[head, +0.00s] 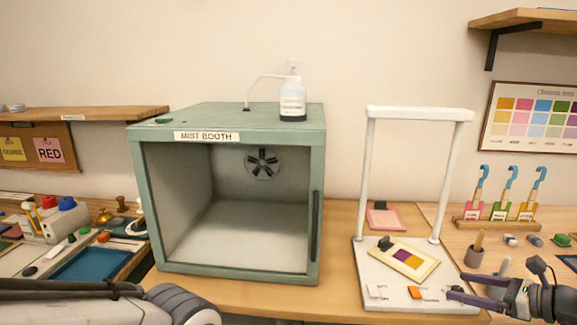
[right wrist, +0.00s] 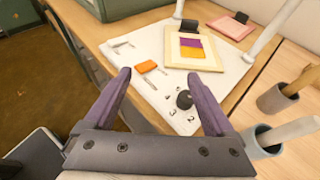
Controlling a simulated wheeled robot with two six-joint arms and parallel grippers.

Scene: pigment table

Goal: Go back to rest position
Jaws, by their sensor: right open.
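My right gripper (head: 458,284) is at the lower right of the head view, by the front right corner of a white stand (head: 378,267). In the right wrist view my right gripper (right wrist: 164,78) has its purple fingers spread, with nothing held between them. A black knob (right wrist: 184,99) on the stand's base shows in the gap between the fingers, near the right one; I cannot tell whether they touch. My left arm (head: 80,303) lies along the bottom left of the head view; its gripper is out of frame.
A framed card (head: 411,259) with purple and orange patches lies on the stand, behind an orange switch (head: 415,292). The open mist booth (head: 135,200) stands to the left. Cups and brushes crowd the right side. A blue tray (head: 85,263) lies at left.

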